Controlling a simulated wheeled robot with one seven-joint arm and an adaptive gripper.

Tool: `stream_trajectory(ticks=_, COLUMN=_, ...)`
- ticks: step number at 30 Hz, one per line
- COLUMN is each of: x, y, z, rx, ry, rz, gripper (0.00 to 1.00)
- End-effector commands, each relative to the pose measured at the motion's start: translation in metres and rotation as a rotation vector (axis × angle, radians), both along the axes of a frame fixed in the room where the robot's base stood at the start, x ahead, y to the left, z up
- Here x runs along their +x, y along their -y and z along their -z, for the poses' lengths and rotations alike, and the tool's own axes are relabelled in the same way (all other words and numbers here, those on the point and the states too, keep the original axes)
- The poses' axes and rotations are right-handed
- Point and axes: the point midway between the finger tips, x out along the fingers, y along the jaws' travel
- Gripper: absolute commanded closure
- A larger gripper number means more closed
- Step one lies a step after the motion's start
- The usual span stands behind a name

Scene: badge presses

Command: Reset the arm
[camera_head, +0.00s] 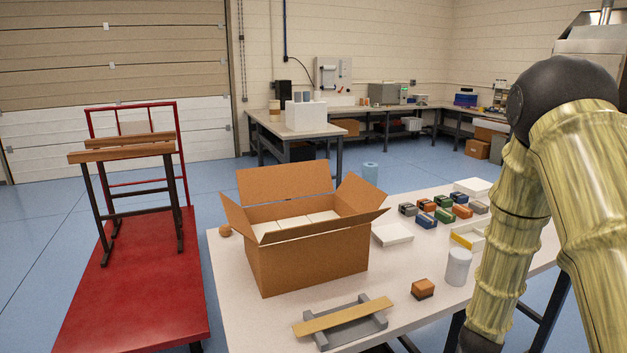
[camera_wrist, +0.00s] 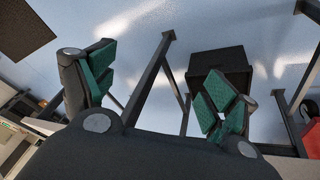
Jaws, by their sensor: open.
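My arm (camera_head: 503,230) stands at the right of the head view, with pale yellow-green links and a black joint at its top bend. Its lower link points down past the table's right front side. In the wrist view my gripper (camera_wrist: 160,88) has its two green-padded fingers spread apart, with nothing between them but floor and dark table legs behind. In the head view the gripper itself cannot be made out.
A white table (camera_head: 240,317) carries an open cardboard box (camera_head: 308,260), presses in several colours (camera_head: 426,221), a white cylinder (camera_head: 458,267), an orange-brown block (camera_head: 423,289) and a grey stand with a wooden strip (camera_head: 343,316). A red cart (camera_head: 140,300) stands left.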

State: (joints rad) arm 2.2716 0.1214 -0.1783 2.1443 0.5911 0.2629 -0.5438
Motion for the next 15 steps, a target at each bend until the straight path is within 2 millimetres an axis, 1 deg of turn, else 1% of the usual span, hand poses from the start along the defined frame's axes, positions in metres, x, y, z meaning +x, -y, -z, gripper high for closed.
stream_trajectory(ticks=1, x=-0.02, y=-0.009, z=0.021, rx=-0.003, ry=-0.032, rz=-0.016, gripper=0.14)
stream_trajectory(ticks=2, x=-0.029, y=-0.014, z=0.031, rx=-0.005, ry=-0.043, rz=-0.025, gripper=0.14)
stream_trajectory(ticks=3, x=-0.043, y=-0.02, z=0.044, rx=-0.005, ry=-0.062, rz=-0.037, gripper=0.14)
stream_trajectory(ticks=5, x=-0.063, y=-0.03, z=0.063, rx=-0.003, ry=-0.086, rz=-0.055, gripper=0.14)
stream_trajectory(ticks=6, x=-0.078, y=-0.037, z=0.075, rx=0.0, ry=-0.102, rz=-0.067, gripper=0.14)
stream_trajectory(ticks=8, x=-0.099, y=-0.047, z=0.092, rx=0.008, ry=-0.124, rz=-0.085, gripper=0.14)
stream_trajectory(ticks=9, x=-0.115, y=-0.055, z=0.102, rx=0.013, ry=-0.14, rz=-0.098, gripper=0.14)
stream_trajectory(ticks=11, x=-0.137, y=-0.066, z=0.117, rx=0.026, ry=-0.16, rz=-0.116, gripper=0.14)
stream_trajectory(ticks=12, x=-0.153, y=-0.074, z=0.126, rx=0.037, ry=-0.176, rz=-0.128, gripper=0.14)
stream_trajectory(ticks=14, x=-0.176, y=-0.086, z=0.139, rx=0.054, ry=-0.196, rz=-0.144, gripper=0.14)
stream_trajectory(ticks=15, x=-0.192, y=-0.094, z=0.147, rx=0.069, ry=-0.209, rz=-0.156, gripper=0.14)
